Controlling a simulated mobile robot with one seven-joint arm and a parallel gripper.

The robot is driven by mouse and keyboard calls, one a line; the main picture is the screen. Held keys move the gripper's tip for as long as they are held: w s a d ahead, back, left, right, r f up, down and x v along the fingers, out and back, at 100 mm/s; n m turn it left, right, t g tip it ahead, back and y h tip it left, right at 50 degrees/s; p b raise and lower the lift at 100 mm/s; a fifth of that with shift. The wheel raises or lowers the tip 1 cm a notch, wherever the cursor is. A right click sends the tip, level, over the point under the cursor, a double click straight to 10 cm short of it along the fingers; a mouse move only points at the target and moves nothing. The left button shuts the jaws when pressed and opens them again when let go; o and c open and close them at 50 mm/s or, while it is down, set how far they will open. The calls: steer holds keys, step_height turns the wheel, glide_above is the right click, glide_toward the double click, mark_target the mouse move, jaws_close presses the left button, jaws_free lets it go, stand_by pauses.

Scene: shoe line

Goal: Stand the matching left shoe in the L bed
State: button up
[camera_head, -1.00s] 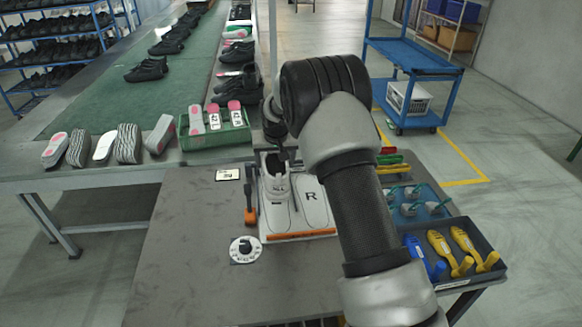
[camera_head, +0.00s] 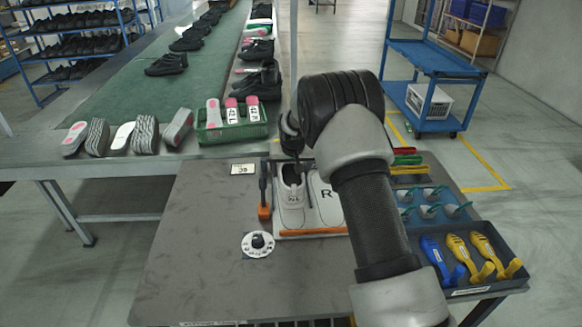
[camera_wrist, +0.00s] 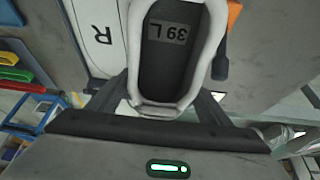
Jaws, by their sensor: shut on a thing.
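A white and light grey shoe (camera_head: 291,196) lies level over the left half of the white fixture board (camera_head: 312,233), where the L bed is, its toe toward the orange strip. Its dark insole (camera_wrist: 165,65) reads "39 L" in the wrist view. My gripper (camera_wrist: 158,104) is shut on the shoe's heel, one finger on each side. In the head view my arm partly hides the heel. The R bed (camera_head: 328,200) beside it is empty, its letter showing. The shoe covers the L bed, and I cannot tell whether its sole touches it.
A "39" card (camera_head: 244,169) and a round dial (camera_head: 258,245) lie on the grey table. Trays of clamps (camera_head: 436,208) and yellow and blue tools (camera_head: 458,250) are at right. A green crate (camera_head: 232,130) stands behind.

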mark_target(291, 181)
steer(key=shift+f+b, duration=1.75)
steer(key=shift+f, duration=0.85)
steer(key=o, duration=1.5)
steer(key=shift+r+p, duration=2.2)
steer(key=shift+r, duration=2.8)
